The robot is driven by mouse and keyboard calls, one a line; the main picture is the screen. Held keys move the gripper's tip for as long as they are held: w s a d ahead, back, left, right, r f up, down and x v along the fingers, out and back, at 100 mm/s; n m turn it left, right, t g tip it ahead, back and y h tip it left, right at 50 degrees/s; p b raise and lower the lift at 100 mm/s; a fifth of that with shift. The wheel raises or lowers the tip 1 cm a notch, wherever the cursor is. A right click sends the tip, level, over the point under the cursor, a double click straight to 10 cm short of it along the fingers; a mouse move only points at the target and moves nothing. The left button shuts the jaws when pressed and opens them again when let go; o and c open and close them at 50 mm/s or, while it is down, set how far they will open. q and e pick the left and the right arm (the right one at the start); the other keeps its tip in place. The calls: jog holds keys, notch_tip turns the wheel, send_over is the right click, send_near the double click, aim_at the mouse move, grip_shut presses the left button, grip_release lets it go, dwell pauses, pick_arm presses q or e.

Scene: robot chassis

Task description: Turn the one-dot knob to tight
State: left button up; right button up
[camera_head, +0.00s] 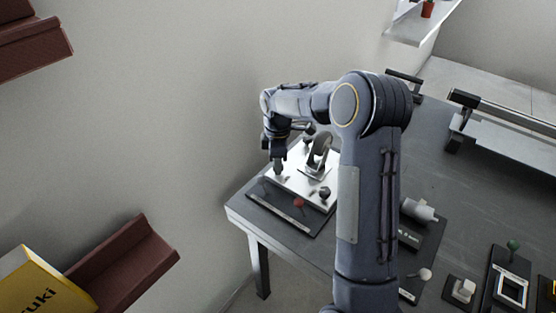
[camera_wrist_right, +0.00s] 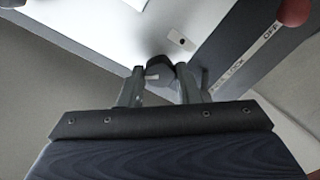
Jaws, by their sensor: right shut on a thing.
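A dark round knob (camera_wrist_right: 158,70) with a pale mark on its face sits on the silver panel in the right wrist view. A small plate with what looks like one dark dot (camera_wrist_right: 181,41) is beside it. My right gripper (camera_head: 279,168) reaches down to the panel's left part in the head view. Its two fingers (camera_wrist_right: 161,82) are on either side of the knob, shut on it. The knob is hidden by the gripper in the head view. A second black knob (camera_head: 324,193) stands at the panel's front right. My left gripper is not in view.
The silver panel (camera_head: 297,186) lies on a dark board at the table's (camera_head: 236,212) left corner. A metal bracket (camera_head: 318,155) stands behind the gripper. A red ball handle (camera_head: 299,202) is at the front, by a strip lettered LOCK and OFF (camera_wrist_right: 252,50). Other devices stand to the right.

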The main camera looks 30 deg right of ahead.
jog(key=shift+m, duration=0.6)
jog(key=o, duration=1)
jog(key=shift+r, duration=3.95)
